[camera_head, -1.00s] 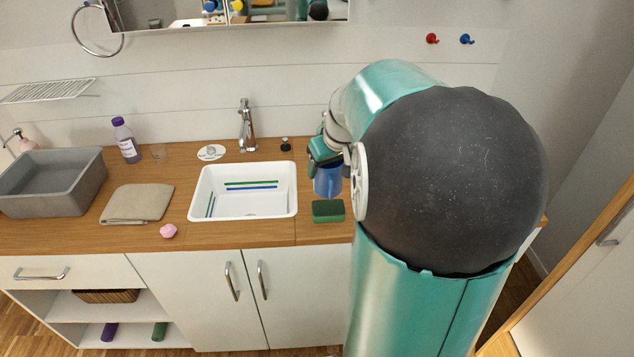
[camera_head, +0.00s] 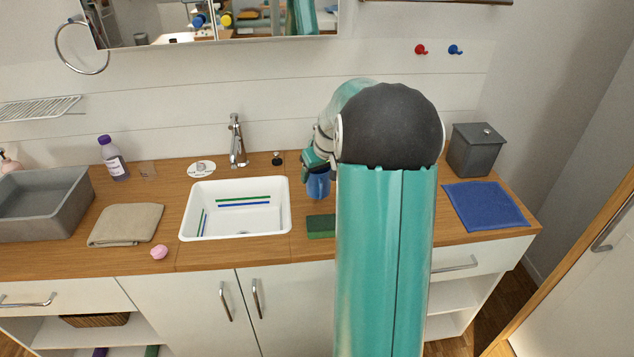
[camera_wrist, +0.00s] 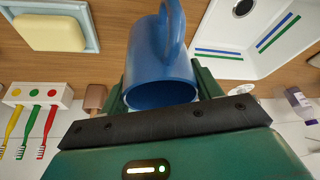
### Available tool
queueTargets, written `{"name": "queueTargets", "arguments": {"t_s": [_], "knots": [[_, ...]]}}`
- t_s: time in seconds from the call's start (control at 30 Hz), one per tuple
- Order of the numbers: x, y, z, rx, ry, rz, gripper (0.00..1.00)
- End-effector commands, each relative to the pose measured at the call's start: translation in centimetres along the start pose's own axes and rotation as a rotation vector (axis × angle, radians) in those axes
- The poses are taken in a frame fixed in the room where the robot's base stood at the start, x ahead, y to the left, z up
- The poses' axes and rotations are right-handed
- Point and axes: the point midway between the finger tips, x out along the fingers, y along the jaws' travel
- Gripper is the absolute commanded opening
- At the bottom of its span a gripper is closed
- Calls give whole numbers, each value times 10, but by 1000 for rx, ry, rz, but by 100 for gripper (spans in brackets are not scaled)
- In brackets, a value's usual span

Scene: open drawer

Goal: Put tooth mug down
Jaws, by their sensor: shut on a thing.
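The tooth mug is a blue mug (camera_head: 318,185) with a handle. It is at the counter (camera_head: 262,170), just right of the white sink. In the wrist view the mug (camera_wrist: 163,58) sits between my two green fingers, its dark opening toward the camera and its handle on the far side. My gripper (camera_head: 316,163) is shut on the mug; it also shows in the wrist view (camera_wrist: 160,90). My arm hides part of the counter to the right of the mug. I cannot tell whether the mug's base touches the counter.
A green sponge (camera_head: 321,226) lies in front of the mug. The sink (camera_head: 190,235) and a black-topped stopper (camera_head: 277,158) are left of it. A toothbrush holder (camera_wrist: 38,95) and soap dish (camera_wrist: 90,40) are near. A blue cloth (camera_head: 486,205) and grey bin (camera_head: 474,150) stand right.

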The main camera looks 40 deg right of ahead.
Motion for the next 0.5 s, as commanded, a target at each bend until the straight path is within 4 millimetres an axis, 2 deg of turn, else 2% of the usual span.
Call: {"name": "queueTargets", "arguments": {"t_s": [0.1, 0.3, 0.5], "knots": [[18, 5, -5, 0, -1, -2, 33], [34, 9, -9, -1, 0, -2, 33], [57, 8, 1, -1, 0, -1, 33]]}}
